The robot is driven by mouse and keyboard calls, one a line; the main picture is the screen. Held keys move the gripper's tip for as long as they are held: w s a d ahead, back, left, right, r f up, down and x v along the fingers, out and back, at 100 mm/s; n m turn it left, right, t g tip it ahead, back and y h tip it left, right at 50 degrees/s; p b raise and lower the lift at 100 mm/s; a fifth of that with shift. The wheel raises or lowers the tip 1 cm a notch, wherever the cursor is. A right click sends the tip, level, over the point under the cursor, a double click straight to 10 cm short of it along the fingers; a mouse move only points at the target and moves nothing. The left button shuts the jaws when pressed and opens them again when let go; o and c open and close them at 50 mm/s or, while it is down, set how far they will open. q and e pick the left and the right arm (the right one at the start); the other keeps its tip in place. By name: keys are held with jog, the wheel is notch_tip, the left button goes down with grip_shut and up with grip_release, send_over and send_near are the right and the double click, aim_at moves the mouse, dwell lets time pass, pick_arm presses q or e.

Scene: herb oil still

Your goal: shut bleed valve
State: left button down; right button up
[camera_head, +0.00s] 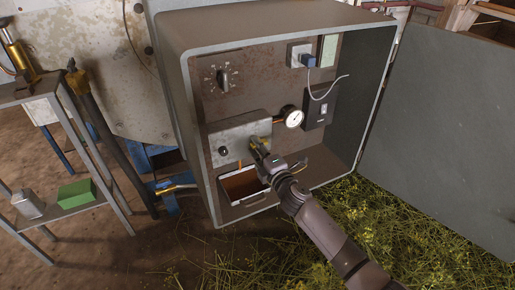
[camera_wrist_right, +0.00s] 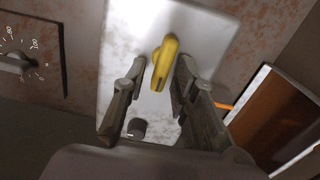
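The yellow valve handle (camera_wrist_right: 163,66) sits on a pale metal plate (camera_wrist_right: 205,30) in the right wrist view. In the head view this plate (camera_head: 232,132) is inside the open grey cabinet (camera_head: 188,110). My right gripper (camera_head: 260,152) reaches to the plate's right side and largely covers the handle there. In the right wrist view my right gripper (camera_wrist_right: 160,80) is open, with one finger on each side of the handle. Gaps show between the fingers and the handle, so nothing is gripped. My left gripper is not in view.
A round gauge (camera_head: 292,118) is just right of the plate, and a black knob (camera_head: 223,151) is on its left. An open-topped tray (camera_head: 243,184) is below. The cabinet door (camera_head: 440,130) stands open right.

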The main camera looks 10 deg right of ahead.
dwell(0.3)
jog(key=v, duration=1.2)
jog(key=shift+c, duration=0.2)
dwell(1.5)
